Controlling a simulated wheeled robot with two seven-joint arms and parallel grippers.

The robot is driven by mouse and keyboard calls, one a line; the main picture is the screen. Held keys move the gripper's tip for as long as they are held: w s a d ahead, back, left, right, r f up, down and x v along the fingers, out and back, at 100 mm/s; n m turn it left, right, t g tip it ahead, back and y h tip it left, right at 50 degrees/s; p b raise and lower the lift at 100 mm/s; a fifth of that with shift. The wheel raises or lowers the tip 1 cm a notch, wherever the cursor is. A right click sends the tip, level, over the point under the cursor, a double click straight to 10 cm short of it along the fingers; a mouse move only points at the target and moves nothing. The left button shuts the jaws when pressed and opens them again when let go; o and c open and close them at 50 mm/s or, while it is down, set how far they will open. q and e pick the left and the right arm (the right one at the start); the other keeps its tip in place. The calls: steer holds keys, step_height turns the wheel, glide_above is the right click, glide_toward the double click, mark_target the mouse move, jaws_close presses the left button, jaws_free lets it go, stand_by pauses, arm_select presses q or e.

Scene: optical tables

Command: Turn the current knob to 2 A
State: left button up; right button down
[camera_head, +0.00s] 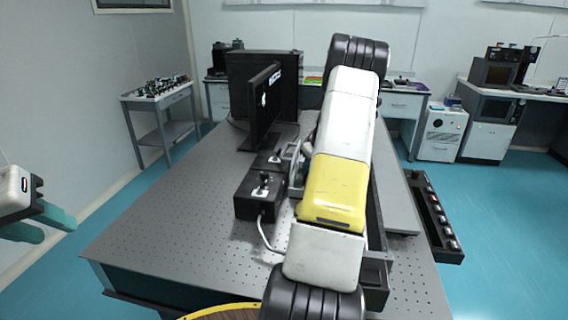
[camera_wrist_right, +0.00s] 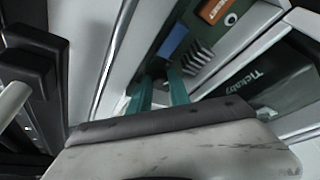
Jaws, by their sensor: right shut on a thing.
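In the right wrist view, the instrument's front panel (camera_wrist_right: 245,28) is tilted, with an orange display (camera_wrist_right: 214,10), a blue patch (camera_wrist_right: 173,40) and a row of pale strips. My right gripper (camera_wrist_right: 159,73) has its teal fingers close together at this panel, shut on a small dark knob that they mostly hide. I cannot read the knob's setting or label. In the head view, my right arm covers this gripper and most of the instrument. My left gripper (camera_head: 48,225) is at the left edge, its teal fingers apart and empty, away from the table.
The perforated optical table (camera_head: 150,222) holds a monitor (camera_head: 265,105) and a black control box (camera_head: 258,196) with a cable, left of my right arm. The table's left part is clear. A black panel marked "Tickaby" (camera_wrist_right: 275,80) lies right of the fingers.

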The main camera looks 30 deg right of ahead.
stand_by(0.3)
steer(key=c, duration=1.5)
jaws_free()
